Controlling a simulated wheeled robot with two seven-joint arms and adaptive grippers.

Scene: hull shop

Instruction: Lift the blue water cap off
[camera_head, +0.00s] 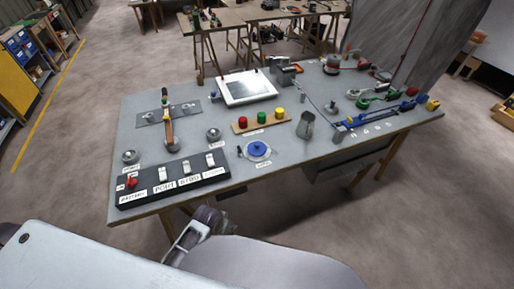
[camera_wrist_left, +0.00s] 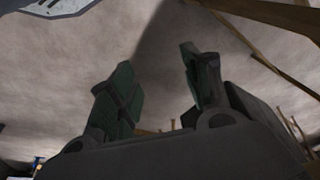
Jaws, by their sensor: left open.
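The blue water cap (camera_head: 258,148) is a round blue disc on a pale round fitting near the front edge of the grey workbench (camera_head: 290,160). A small label lies in front of it. My left gripper (camera_head: 205,219) is in front of the bench and below its front edge, left of the cap and apart from it. In the left wrist view the two dark green fingers (camera_wrist_left: 156,58) stand wide apart with nothing between them. The cap is not seen in that view. My right gripper is in neither view.
A black switch panel (camera_head: 173,181) with a red knob lies left of the cap. Red, green and yellow buttons (camera_head: 261,121) sit behind it. A grey metal cup (camera_head: 306,124) stands to its right. A white-framed tablet (camera_head: 246,88) lies further back.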

